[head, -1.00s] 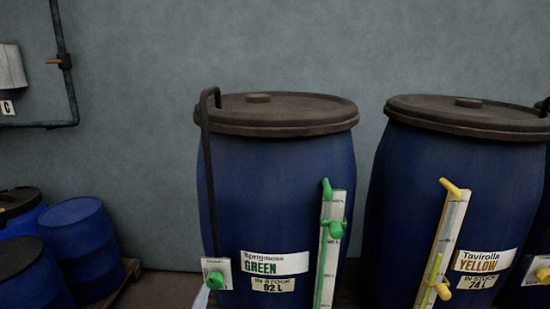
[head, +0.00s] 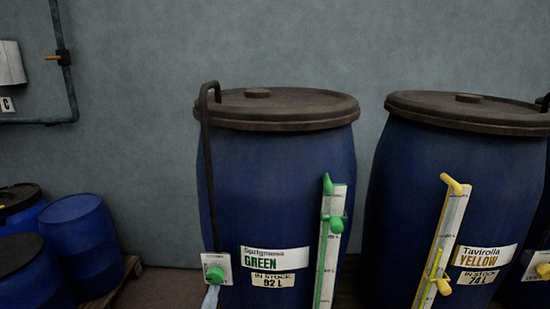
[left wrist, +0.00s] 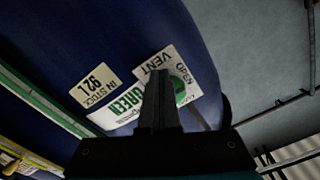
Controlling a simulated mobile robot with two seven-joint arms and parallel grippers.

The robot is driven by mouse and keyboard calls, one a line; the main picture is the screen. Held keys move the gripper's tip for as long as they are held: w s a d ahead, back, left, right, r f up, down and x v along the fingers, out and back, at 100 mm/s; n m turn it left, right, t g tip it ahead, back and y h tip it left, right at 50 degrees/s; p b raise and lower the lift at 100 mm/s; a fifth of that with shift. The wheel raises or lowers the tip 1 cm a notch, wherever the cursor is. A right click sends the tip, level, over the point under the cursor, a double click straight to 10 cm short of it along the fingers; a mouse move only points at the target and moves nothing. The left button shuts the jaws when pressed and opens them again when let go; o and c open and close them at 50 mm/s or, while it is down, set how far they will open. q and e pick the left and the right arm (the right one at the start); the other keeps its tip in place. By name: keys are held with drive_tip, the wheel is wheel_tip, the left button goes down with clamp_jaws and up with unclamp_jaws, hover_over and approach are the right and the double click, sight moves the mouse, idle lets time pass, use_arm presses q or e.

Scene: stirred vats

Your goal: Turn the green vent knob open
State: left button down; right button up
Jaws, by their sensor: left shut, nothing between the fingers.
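The green vent knob (head: 215,274) sits on a small white plate (head: 226,262) at the lower left of the blue GREEN vat (head: 275,190). In the left wrist view the knob (left wrist: 181,90) shows beside the words VENT and OPEN; its exact turn is hard to tell. Contact with the knob cannot be told. My right gripper is not in view.
A dark pipe (head: 207,180) runs up the vat's left side from the plate. A gauge with green fittings (head: 329,245) stands right of the label. The YELLOW vat (head: 410,180) is close on the right. Smaller blue drums (head: 75,240) stand at left.

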use_arm(q)
drive_tip(key=shift+w+d+r, duration=0.15)
drive_tip(key=shift+d+r, duration=0.05)
drive_tip(key=shift+r, duration=0.05)
drive_tip(key=s+f+p, duration=0.1)
drive_tip(key=s+p, duration=0.1)
drive_tip(key=s, duration=0.4)
drive_tip(key=shift+s+a, duration=0.15)
drive_tip(key=shift+a, duration=0.1)
